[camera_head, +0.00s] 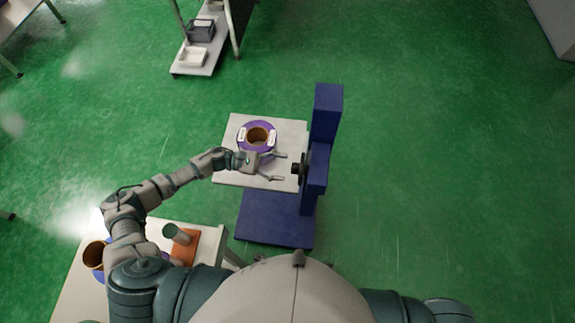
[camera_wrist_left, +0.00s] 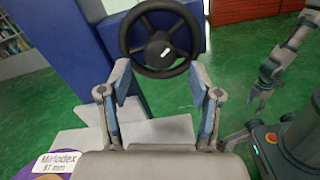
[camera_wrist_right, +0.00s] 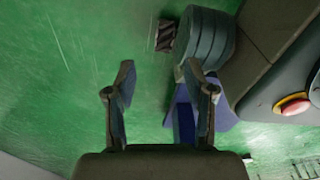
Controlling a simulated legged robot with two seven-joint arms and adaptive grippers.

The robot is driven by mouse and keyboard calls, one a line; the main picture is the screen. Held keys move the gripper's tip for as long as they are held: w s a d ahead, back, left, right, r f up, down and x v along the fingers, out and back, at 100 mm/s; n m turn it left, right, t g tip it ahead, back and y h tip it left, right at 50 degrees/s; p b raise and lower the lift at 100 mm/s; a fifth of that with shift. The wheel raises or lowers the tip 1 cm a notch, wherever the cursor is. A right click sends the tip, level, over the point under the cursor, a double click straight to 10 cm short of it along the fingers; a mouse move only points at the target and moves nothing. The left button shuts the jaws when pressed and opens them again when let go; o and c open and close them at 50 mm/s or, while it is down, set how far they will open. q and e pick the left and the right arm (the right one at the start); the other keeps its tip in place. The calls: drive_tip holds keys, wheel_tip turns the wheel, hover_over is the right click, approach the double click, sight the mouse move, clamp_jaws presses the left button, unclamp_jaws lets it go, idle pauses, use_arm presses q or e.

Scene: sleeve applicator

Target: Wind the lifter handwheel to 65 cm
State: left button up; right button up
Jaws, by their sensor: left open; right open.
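The lifter (camera_head: 322,150) is a blue column with a blue base (camera_head: 272,219) and a light grey platform (camera_head: 232,176). Its black handwheel (camera_head: 303,168) sits on the column's side and faces my left gripper (camera_head: 280,167). In the left wrist view the handwheel (camera_wrist_left: 160,38) has spokes and a pale mark at its hub. It lies ahead of the open left fingers (camera_wrist_left: 160,95), apart from them. No height reading is legible. My right gripper (camera_wrist_right: 160,95) is open and empty over the green floor, with part of the blue base (camera_wrist_right: 184,115) beyond it.
Floor to the right is clear.

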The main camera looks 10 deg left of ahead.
sight(297, 169)
use_arm(q)
drive_tip(key=shift+d, duration=1.8)
drive_tip(key=c, duration=1.1)
drive_tip(key=shift+w+a, duration=0.1)
drive_tip(key=shift+a, duration=0.3)
drive_tip(key=shift+c, duration=0.2)
